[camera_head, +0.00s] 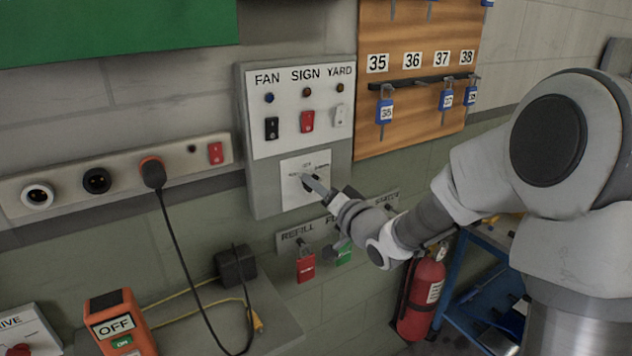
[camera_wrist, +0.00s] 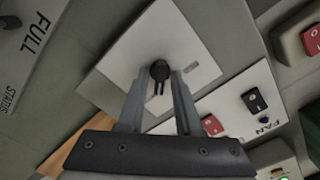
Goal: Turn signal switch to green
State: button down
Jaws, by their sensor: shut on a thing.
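The signal switch is a black knob (camera_wrist: 160,69) on a white plate (camera_wrist: 190,45), which sits on the lower part of the grey wall box. The same plate (camera_head: 292,197) shows in the head view, where my gripper (camera_head: 311,182) reaches it from the right and mostly hides the knob. In the wrist view, my gripper (camera_wrist: 160,92) has its two fingers shut on the knob, one on each side. The small plate labels are too blurred to read, so the knob's setting cannot be told.
Above the plate are FAN, SIGN and YARD switches, with the red SIGN switch (camera_head: 307,121) in the middle. A REFILL/FULL tag rail (camera_head: 297,236) hangs just below. A padlock board (camera_head: 400,125) is at upper right. A plugged black cable (camera_head: 181,235) hangs left.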

jog(key=shift+f+m, duration=0.1)
jog(key=shift+m, duration=0.3)
jog(key=c, duration=0.9)
grip_release()
jog(key=shift+s, duration=0.1)
